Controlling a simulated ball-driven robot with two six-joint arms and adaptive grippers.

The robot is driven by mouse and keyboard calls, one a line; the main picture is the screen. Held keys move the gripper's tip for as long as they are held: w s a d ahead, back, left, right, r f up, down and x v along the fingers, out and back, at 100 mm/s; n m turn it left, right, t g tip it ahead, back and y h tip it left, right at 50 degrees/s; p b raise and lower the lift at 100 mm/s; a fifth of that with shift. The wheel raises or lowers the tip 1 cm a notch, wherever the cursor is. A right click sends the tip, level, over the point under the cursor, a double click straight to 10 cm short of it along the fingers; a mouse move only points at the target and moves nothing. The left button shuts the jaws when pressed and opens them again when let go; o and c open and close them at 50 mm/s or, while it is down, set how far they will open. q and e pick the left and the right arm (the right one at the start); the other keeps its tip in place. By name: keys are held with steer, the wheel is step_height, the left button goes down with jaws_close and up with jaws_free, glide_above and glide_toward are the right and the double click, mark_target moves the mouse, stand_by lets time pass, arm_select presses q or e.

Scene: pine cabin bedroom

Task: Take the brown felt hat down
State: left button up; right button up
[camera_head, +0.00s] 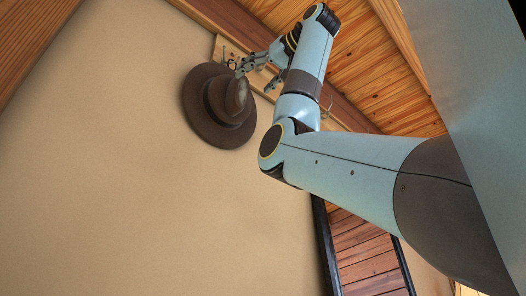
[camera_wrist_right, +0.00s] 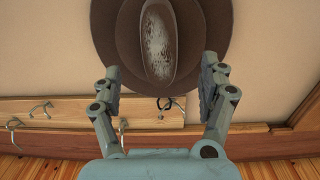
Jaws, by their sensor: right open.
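The brown felt hat (camera_head: 212,108) hangs against the wall at the wooden hook board (camera_head: 222,44), its crown facing out. In the right wrist view the hat (camera_wrist_right: 160,45) fills the top middle, with a pale worn patch on the crown. My right gripper (camera_head: 257,76) is open at the hat's upper right edge in the head view. My left gripper is not in view.
The board shows more metal hooks in the wrist view, such as a hook (camera_wrist_right: 41,109) to the left. A wooden beam (camera_wrist_right: 270,142) runs along the board. The plain wall (camera_head: 120,190) left of the hat is clear.

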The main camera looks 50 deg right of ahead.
mark_target(243, 89)
steer(key=w, duration=0.2)
steer(key=w+p, duration=0.1)
steer(key=w, duration=0.1)
steer(key=shift+d, duration=0.35)
steer(key=shift+w+d+p, duration=0.15)
steer(key=shift+w+p, duration=0.4)
steer(key=shift+w, duration=0.8)
steer(key=shift+f, duration=0.1)
steer(key=shift+c, duration=1.2)
steer(key=c, duration=1.1)
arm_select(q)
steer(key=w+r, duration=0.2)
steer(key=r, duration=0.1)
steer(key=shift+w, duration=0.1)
arm_select(e)
steer(key=shift+r, duration=0.25)
